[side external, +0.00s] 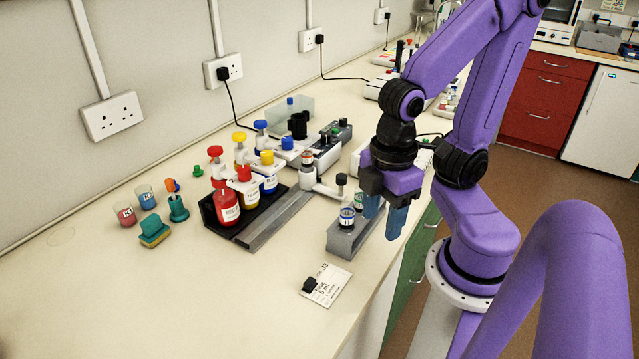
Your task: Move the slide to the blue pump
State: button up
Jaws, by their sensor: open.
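A grey rail (272,219) runs along the front of a black rack holding red, yellow and blue pump bottles. The slide (307,177), a pale carriage with a small vial on it and a dark-knobbed arm, appears to be at the rail's far right end, beyond the blue pump.
A grey block (345,242) with small vials stands just left of my fingers. A white card (327,284) with a black clip lies in front. Beakers (126,216) and a sponge (154,231) are at left. Bench instruments (325,150) crowd the back; the front left bench is clear.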

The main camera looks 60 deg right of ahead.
jog(key=shift+w, duration=0.1)
notch_tip(320, 180, up, 9)
jog(key=m, duration=1.1)
send_over(342, 176)
notch_tip(342, 176, down, 17)
jog(key=shift+f, duration=0.2)
grip_shut()
